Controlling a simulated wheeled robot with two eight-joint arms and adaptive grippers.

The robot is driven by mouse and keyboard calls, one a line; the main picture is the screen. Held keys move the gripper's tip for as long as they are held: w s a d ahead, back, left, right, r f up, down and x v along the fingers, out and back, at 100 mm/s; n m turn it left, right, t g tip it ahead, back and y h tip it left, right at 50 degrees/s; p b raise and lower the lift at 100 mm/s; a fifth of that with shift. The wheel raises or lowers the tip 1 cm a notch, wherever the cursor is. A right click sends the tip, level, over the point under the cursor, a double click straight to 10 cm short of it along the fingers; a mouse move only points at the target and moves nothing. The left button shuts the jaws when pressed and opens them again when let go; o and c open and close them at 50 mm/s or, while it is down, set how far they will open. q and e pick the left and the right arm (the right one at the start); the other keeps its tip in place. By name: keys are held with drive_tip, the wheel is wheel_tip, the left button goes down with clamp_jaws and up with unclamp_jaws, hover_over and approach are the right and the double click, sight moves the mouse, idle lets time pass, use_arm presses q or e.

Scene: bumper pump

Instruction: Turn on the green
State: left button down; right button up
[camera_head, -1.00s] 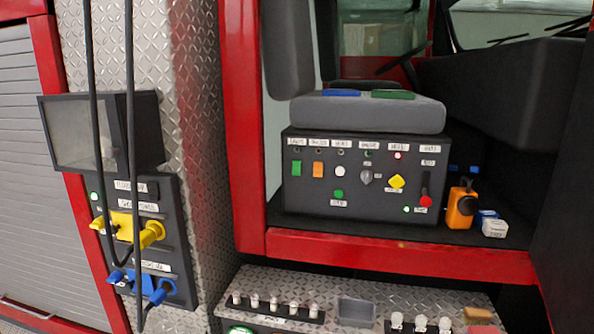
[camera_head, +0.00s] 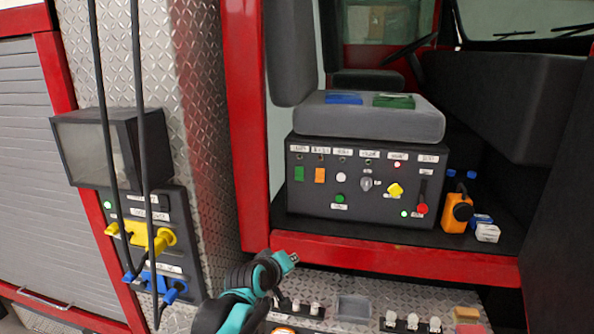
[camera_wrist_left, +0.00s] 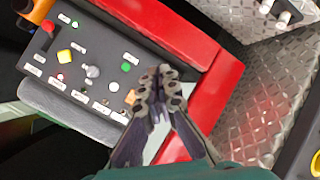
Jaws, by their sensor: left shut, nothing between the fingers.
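A dark control box (camera_head: 320,212) stands on the red-edged cab floor. On its front are a green rectangular switch (camera_head: 299,173) at far left, an orange one (camera_head: 320,175) beside it, and a round green button (camera_head: 339,198) lower down. The round green button (camera_wrist_left: 126,67) also shows in the left wrist view; the green switch does not show there, possibly hidden behind the fingers. My left gripper (camera_head: 291,257) is shut and empty, below and in front of the box, apart from it. My right gripper is out of view.
The box also carries a white button (camera_head: 341,177), a yellow knob (camera_head: 396,189) and a red-knobbed lever (camera_head: 422,208). An orange device (camera_head: 457,213) stands right of it. The red sill (camera_head: 400,259) runs below. Hanging black cables (camera_head: 139,120) are at left.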

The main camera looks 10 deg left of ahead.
sight(299, 180)
use_arm(q)
drive_tip(key=w+a+r+n+t+p, duration=0.1)
drive_tip(key=w+a+r+n+p, duration=0.1)
drive_tip(key=w, duration=0.5)
drive_tip(key=w+a+r+n+t+y+p, duration=0.1)
drive_tip(key=w+n+p, duration=0.3)
drive_tip(key=w, duration=0.4)
drive_tip(key=w+a+r+n+t+p, duration=0.2)
drive_tip(key=w+a+r+n+p, duration=0.1)
drive_tip(key=w, duration=0.4)
drive_tip(key=shift+w+a+r+n+t+y+p, duration=0.3)
drive_tip(key=shift+a+r+n+t+p, duration=0.1)
drive_tip(key=shift+n+p, duration=0.3)
drive_tip(key=w, duration=0.4)
drive_tip(key=w+f+p, duration=0.1)
drive_tip(key=w, duration=0.4)
drive_tip(key=w+p, duration=0.1)
drive_tip(key=w, duration=0.4)
drive_tip(key=shift+f, duration=0.35)
